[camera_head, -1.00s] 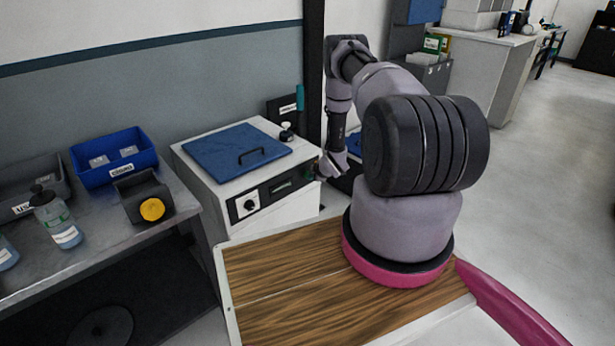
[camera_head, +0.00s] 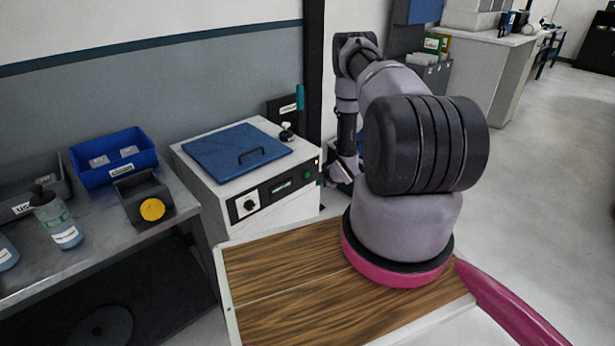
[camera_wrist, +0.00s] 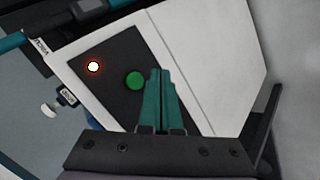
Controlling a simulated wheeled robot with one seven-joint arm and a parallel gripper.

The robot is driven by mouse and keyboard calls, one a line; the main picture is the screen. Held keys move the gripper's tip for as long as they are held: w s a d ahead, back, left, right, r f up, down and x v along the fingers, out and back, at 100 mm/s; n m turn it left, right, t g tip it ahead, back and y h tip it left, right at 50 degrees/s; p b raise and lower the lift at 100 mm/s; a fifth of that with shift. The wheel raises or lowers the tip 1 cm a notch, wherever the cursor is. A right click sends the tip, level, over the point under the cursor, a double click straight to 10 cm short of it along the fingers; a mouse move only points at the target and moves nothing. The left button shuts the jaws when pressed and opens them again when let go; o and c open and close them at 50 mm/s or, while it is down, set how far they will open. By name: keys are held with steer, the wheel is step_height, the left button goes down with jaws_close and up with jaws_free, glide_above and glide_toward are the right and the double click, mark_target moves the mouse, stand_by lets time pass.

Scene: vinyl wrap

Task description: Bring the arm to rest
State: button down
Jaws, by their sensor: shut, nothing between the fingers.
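My gripper (camera_wrist: 160,74) shows in the wrist view with its two teal fingers together and nothing between them. In that view the fingertips lie just right of a green button (camera_wrist: 134,80) on a dark panel; whether they touch the panel cannot be told. In the head view my arm bends down and my gripper hangs beside the right front corner of a white machine (camera_head: 225,207). The fingertips are hard to make out there. The green button (camera_head: 307,174) shows uncovered in the head view. A small orange-red lamp (camera_wrist: 93,66) glows on the panel.
The machine has a closed blue lid (camera_head: 215,158) and a front dial (camera_head: 248,204). A dark post (camera_head: 313,70) stands close behind my arm. A side bench with a blue bin (camera_head: 90,180) and bottles is at left. Open floor (camera_head: 550,170) lies at right.

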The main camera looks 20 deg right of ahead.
steer(key=shift+s+d, duration=0.15)
steer(key=shift+s, duration=0.3)
